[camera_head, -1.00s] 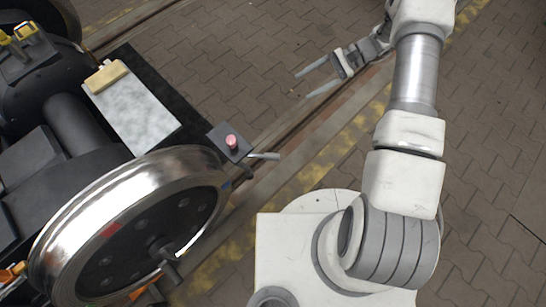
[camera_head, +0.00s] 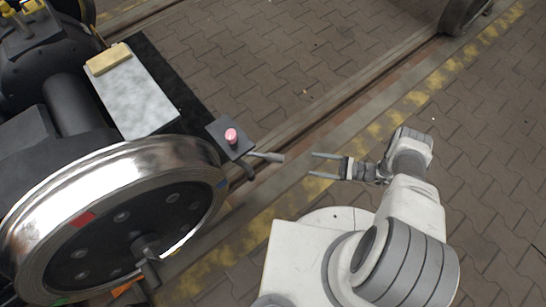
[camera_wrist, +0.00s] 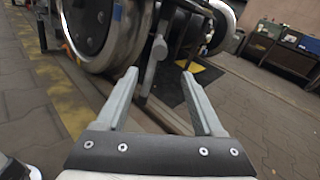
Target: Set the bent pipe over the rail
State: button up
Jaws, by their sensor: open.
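A dark box with a pink-red button (camera_head: 231,136) sits at the bogie's corner beside the shiny wheel. A short grey bar (camera_head: 265,156) sticks out from it to the right, with a dark bent piece (camera_head: 248,170) below; I cannot tell for sure which part is the bent pipe. In the wrist view a grey bar with a rounded top (camera_wrist: 158,50) stands between my fingers, beyond them. My gripper (camera_head: 312,165) is open and empty, pointing left at the bar with a small gap; its fingers also show in the wrist view (camera_wrist: 160,72). The rail (camera_head: 345,98) runs diagonally along the floor.
The large steel wheel (camera_head: 120,165) fills the lower left. A grey plate with a tan block (camera_head: 109,59) lies on the bogie. A yellow worn floor stripe (camera_head: 400,110) runs beside the rail. Workbenches (camera_wrist: 285,45) stand far back in the wrist view.

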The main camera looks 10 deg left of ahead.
aim_at(269, 157)
jog(key=a, duration=1.7)
jog(key=shift+a, duration=0.2)
grip_shut()
dwell(0.8)
